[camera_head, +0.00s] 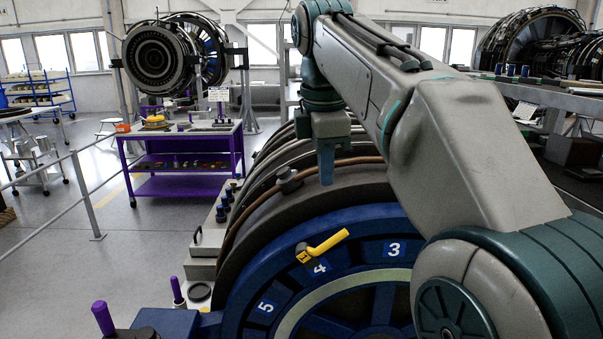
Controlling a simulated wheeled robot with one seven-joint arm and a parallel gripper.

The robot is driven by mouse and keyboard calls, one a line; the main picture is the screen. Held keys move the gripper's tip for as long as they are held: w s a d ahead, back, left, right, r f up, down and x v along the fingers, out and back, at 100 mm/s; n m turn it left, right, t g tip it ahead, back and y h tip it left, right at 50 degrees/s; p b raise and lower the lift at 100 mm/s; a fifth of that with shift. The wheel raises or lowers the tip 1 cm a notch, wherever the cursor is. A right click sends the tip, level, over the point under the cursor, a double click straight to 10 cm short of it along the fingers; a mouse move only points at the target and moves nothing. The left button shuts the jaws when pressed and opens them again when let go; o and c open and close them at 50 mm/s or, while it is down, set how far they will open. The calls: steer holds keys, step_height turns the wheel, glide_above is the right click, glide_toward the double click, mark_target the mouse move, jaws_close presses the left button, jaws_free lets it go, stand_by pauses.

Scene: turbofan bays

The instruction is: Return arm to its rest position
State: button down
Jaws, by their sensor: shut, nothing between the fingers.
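My arm rises from the lower right, bends over and reaches to the top middle. My gripper (327,180) hangs down there, shut and empty, above the dark casing of a turbofan (290,205). Below it the blue ring (345,232) of the turbofan carries the numbers 3, 4 and 5. A yellow-handled tool (326,245) sits on the ring by the number 4, apart from my gripper. My arm hides the right part of the ring.
A purple cart (182,191) with small parts stands at the left back. A metal railing (88,196) runs along the left. Purple-handled items (103,318) stand at the lower left. Another engine (160,60) hangs behind. Open floor (150,250) lies left of the turbofan.

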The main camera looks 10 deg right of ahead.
steer(key=s+d+f+m, duration=0.1)
steer(key=s+f+m, duration=0.4)
steer(key=f, duration=0.4)
steer(key=s+d+f+m+t+b, duration=0.1)
steer(key=s+f+m, duration=0.4)
steer(key=f, duration=0.5)
steer(key=s+d+f+m+t, duration=0.1)
steer(key=s+f+m, duration=0.5)
steer(key=f+m, duration=0.2)
steer(key=shift+d+f+y+b, duration=0.3)
steer(key=shift+f+y+b, duration=0.1)
steer(key=shift+f, duration=0.4)
steer(key=shift+d, duration=0.1)
